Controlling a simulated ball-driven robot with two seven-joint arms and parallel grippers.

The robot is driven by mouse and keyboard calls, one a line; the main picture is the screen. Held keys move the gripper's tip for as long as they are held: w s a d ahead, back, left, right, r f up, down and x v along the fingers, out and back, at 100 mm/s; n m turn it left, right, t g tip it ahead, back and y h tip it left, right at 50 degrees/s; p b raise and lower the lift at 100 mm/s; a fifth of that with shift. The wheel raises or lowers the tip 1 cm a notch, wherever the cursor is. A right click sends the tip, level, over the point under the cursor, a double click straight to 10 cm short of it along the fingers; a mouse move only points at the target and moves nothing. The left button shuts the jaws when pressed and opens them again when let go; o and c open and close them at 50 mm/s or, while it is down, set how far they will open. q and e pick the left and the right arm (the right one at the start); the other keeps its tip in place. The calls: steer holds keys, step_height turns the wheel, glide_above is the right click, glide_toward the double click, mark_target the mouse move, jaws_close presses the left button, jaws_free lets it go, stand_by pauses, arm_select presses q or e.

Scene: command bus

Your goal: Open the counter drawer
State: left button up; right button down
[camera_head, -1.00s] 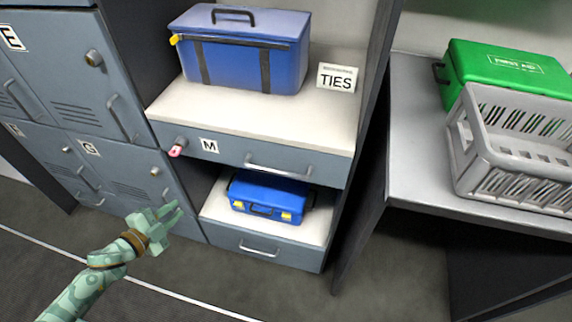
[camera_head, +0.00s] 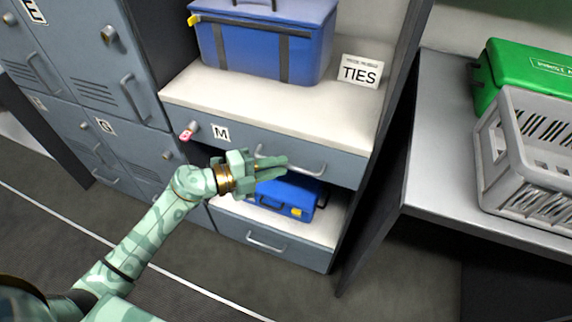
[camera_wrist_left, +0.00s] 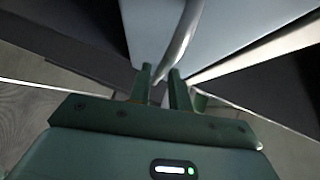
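The counter drawer (camera_head: 345,166) has a grey-blue front marked M, a pale bar handle (camera_head: 308,170), and a lock with a pink-tagged key at its left. It looks shut under the white counter top (camera_head: 300,112). My left gripper (camera_head: 284,168) is right in front of the handle and covers part of it. In the left wrist view the handle (camera_wrist_left: 184,38) runs down towards the gap between the two open fingertips (camera_wrist_left: 161,77). Its near end shows between them; I cannot tell whether they touch it. My right gripper is out of view.
A blue toolbox (camera_head: 265,45) and a TIES sign (camera_head: 360,75) stand on the counter. A smaller blue case (camera_head: 290,197) sits on the shelf below the drawer. Grey lockers (camera_head: 70,70) stand left. A desk at right holds a grey crate (camera_head: 530,195) and green first-aid box (camera_head: 540,75).

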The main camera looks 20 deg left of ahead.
arm_select(q)
steer(key=shift+x, duration=1.35)
jaws_close()
steer(key=shift+s, duration=0.2)
